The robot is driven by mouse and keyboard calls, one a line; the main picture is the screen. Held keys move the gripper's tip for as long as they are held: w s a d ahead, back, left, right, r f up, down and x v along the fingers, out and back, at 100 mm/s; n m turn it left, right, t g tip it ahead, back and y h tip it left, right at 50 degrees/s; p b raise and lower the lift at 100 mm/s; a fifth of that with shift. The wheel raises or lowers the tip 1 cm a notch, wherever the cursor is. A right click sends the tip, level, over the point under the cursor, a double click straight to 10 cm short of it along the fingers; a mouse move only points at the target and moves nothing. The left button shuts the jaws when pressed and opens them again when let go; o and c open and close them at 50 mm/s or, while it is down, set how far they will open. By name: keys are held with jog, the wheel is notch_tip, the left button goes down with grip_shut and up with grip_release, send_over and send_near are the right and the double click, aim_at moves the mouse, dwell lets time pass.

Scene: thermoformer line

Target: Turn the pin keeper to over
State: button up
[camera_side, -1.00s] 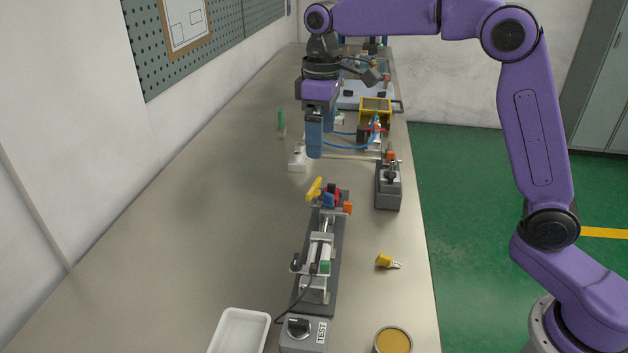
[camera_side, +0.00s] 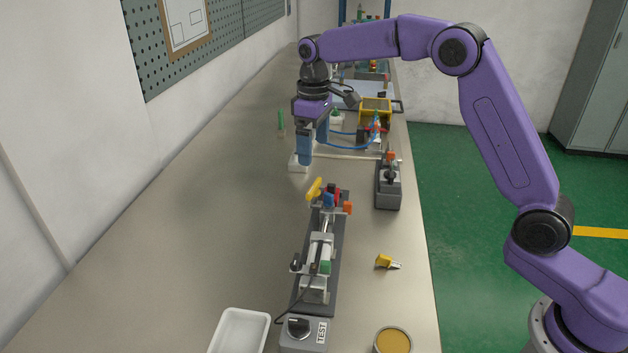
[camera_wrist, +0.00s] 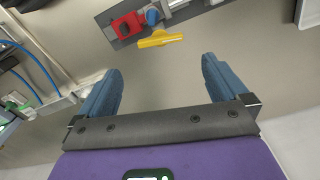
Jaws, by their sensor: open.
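The pin keeper cannot be told for certain by name. A yellow bar-shaped handle (camera_side: 314,188) sits tilted at the far end of a long grey fixture (camera_side: 327,245), beside a red part (camera_side: 334,188) and a blue part (camera_side: 328,200). In the wrist view the yellow handle (camera_wrist: 160,38) lies ahead of the fingertips, near the middle, with the red part (camera_wrist: 127,25) and blue part (camera_wrist: 152,17) beyond it. My gripper (camera_side: 312,150) is open and empty, pointing down above the bench behind the handle. Both blue fingers (camera_wrist: 161,68) show wide apart, not touching the handle.
A grey unit with a lever (camera_side: 388,188) stands to the right of the fixture. A yellow-tipped piece (camera_side: 384,261) lies loose on the bench. A white tray (camera_side: 222,345), a TEST knob box (camera_side: 303,335) and a round tin (camera_side: 393,341) are in front. The bench left of the fixture is clear.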

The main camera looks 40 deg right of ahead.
aim_at(314, 185)
notch_tip(314, 185, down, 10)
jog(key=shift+f, duration=0.1)
dwell(0.4)
jog(key=c, duration=0.9)
